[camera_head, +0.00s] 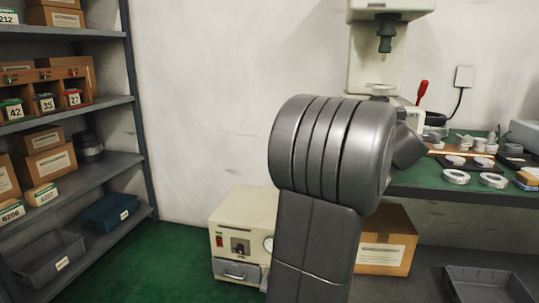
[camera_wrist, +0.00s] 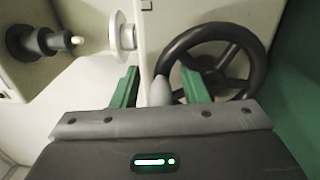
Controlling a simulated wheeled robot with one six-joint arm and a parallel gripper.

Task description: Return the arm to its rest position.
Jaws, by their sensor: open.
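My arm (camera_head: 330,150) rises through the middle of the head view, bent at a large grey joint in front of the bench. My gripper is hidden behind the arm there. In the wrist view my gripper (camera_wrist: 160,88) shows two green fingers, spread apart. No ring shows between them. A pale grey rod-like part shows in the gap, seemingly belonging to the machine beyond. The black handwheel (camera_wrist: 163,62) of the press lies behind the right finger; I cannot tell how close it is.
The beige press (camera_head: 378,65) stands on the green bench (camera_head: 425,180), partly behind my arm. Several bearing rings (camera_head: 456,177) lie on the bench at right. A shelf rack (camera_head: 90,180) stands at left. A beige box machine (camera_head: 238,222) and carton (camera_head: 386,252) stand low behind my arm.

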